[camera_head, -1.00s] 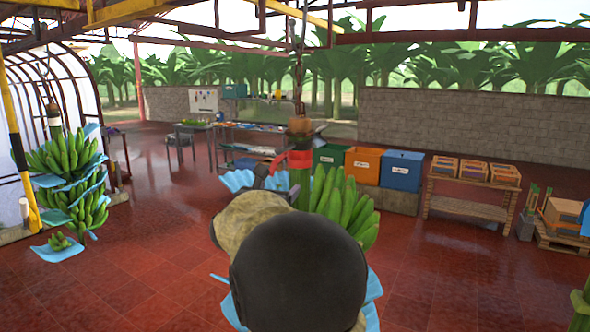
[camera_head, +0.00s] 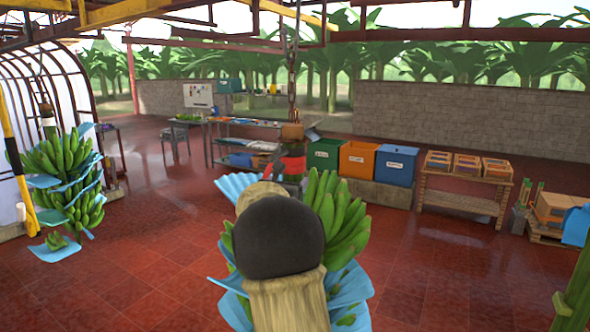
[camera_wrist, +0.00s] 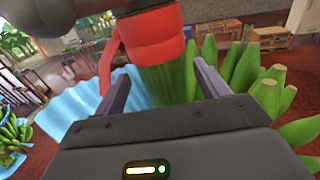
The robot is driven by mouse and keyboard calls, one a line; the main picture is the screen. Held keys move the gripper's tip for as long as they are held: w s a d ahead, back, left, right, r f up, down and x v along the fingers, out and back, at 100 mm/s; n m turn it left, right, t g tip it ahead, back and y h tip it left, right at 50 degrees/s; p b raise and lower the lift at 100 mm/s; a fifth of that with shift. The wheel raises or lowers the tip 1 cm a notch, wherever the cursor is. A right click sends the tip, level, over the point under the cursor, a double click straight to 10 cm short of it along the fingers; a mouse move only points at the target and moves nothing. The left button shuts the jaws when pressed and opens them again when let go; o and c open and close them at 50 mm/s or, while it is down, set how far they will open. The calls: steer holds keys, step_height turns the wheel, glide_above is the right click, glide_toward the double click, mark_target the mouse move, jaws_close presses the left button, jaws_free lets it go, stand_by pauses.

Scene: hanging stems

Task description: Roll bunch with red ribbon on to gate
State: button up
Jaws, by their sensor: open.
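The bunch with the red ribbon (camera_head: 293,165) hangs from a chain in front of me, with green bananas (camera_head: 343,215) and blue sheets around it. In the wrist view the red ribbon (camera_wrist: 152,42) wraps the stem, with a tail hanging at left. My gripper (camera_wrist: 163,78) is open, its fingers on either side of the green stem (camera_wrist: 168,84) just below the ribbon. Whether the fingers touch the stem I cannot tell. In the head view my arm hides the gripper and part of the bunch. An arched frame (camera_head: 52,62) stands at far left; I cannot tell whether it is the gate.
Another bunch (camera_head: 68,180) hangs at left beside a yellow post (camera_head: 16,150). Green, orange and blue bins (camera_head: 396,165) and a wooden bench (camera_head: 463,190) stand behind. An overhead rail runs above. The red tiled floor is open at both sides.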

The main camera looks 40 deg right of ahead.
steer(key=p+x, duration=0.2)
steer(key=x, duration=0.3)
steer(key=shift+w+d+r, duration=0.1)
steer(key=shift+d, duration=0.05)
steer(key=shift+w+d+p, duration=0.25)
steer(key=shift+d+p, duration=0.05)
steer(key=shift+d, duration=0.1)
steer(key=shift+a, duration=0.1)
steer(key=c, duration=1.3)
